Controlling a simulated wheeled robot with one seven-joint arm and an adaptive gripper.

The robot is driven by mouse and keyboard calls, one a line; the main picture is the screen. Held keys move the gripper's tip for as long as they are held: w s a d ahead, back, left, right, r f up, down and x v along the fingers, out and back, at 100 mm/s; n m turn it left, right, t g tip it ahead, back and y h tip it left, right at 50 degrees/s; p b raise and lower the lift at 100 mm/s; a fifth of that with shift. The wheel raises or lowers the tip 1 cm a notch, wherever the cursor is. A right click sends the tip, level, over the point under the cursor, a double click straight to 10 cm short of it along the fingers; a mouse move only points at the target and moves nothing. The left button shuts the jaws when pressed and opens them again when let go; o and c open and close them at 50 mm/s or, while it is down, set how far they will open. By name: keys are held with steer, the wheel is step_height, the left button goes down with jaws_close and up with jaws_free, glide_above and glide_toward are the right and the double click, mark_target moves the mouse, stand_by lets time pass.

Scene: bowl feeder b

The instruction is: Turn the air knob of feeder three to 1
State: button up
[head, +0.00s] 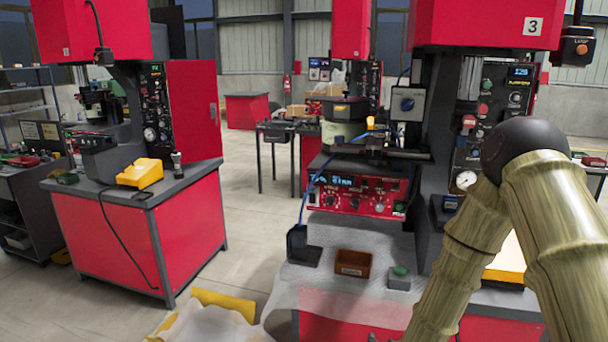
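The red machine (480,22) with a white "3" plate (533,26) stands at the right. A red feeder control box (335,205) sits on its table, with a lit display, several small knobs and a small gauge (379,208). The bowl feeder (345,110) stands above and behind this box. Knob labels and settings are too small to read, so I cannot tell which knob is the air knob or where it points. My arm crosses the right side in front of the machine. My gripper is not in view.
A black panel (470,155) with a gauge is partly behind my arm.

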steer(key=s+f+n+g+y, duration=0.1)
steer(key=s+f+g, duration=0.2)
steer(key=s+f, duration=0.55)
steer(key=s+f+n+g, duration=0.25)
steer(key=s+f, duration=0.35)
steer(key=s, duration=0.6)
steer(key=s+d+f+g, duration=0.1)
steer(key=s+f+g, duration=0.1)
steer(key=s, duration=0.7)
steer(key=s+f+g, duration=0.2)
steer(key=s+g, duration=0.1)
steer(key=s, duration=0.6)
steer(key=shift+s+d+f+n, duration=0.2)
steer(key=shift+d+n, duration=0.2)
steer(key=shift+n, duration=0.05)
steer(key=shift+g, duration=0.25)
